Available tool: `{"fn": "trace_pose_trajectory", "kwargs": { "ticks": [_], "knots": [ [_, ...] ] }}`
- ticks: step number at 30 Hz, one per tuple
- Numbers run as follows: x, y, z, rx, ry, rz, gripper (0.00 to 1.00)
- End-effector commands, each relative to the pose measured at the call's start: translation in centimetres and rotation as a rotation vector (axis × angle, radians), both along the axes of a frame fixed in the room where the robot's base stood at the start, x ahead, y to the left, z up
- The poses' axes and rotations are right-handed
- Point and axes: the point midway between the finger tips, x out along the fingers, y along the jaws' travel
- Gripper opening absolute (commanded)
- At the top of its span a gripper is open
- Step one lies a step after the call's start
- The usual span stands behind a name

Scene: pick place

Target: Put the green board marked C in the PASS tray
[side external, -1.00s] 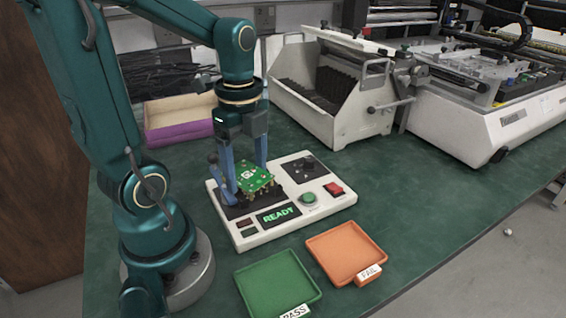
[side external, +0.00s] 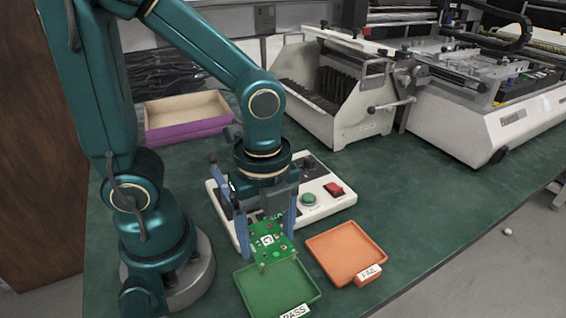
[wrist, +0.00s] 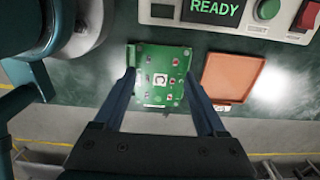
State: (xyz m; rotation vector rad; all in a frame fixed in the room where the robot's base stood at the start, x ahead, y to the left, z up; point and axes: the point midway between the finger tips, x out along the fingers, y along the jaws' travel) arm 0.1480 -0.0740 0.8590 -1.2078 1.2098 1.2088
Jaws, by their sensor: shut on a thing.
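The green board marked C (side external: 268,241) is held in my gripper (side external: 267,228), which is shut on its edges. The board is above the back part of the green PASS tray (side external: 300,288), apart from the tray floor as far as I can tell. In the wrist view the board (wrist: 160,78) lies between the two fingers of my gripper (wrist: 160,82), its letter facing the camera. The board covers most of the PASS tray there.
The orange FAIL tray (side external: 345,250) stands just right of the PASS tray. The white test fixture (side external: 335,203) with its buttons is behind my gripper. A purple-sided box (side external: 185,130) and a white machine (side external: 350,110) stand further back.

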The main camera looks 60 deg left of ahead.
Motion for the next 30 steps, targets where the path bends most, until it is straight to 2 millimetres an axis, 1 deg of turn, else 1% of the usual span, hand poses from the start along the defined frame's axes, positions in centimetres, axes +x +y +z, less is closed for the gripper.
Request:
{"fn": "trace_pose_trajectory", "kwargs": {
  "ticks": [1,3,6,9,13,18,21,24,30],
  "knots": [
    [-0.2,-0.7,-0.5,0.002,0.006,-0.01,0.34],
    [-0.3,-1.6,-1.0,0.002,0.005,-0.008,0.34],
    [-0.3,-2.5,-1.6,0.001,0.004,-0.005,0.34],
    [-0.3,-3.0,-1.9,0.0,0.001,-0.001,0.34],
    [-0.4,-3.1,-2.6,0.002,0.004,0.001,0.34],
    [-0.4,-3.1,-4.8,0.004,0.007,0.002,0.34],
    [-0.4,-3.1,-5.6,0.003,0.003,0.002,0.34],
    [-0.3,-3.1,-5.9,0.002,0.0,0.002,0.34],
    [-0.3,-3.1,-5.9,0.001,-0.002,0.002,0.34]
  ]
}}
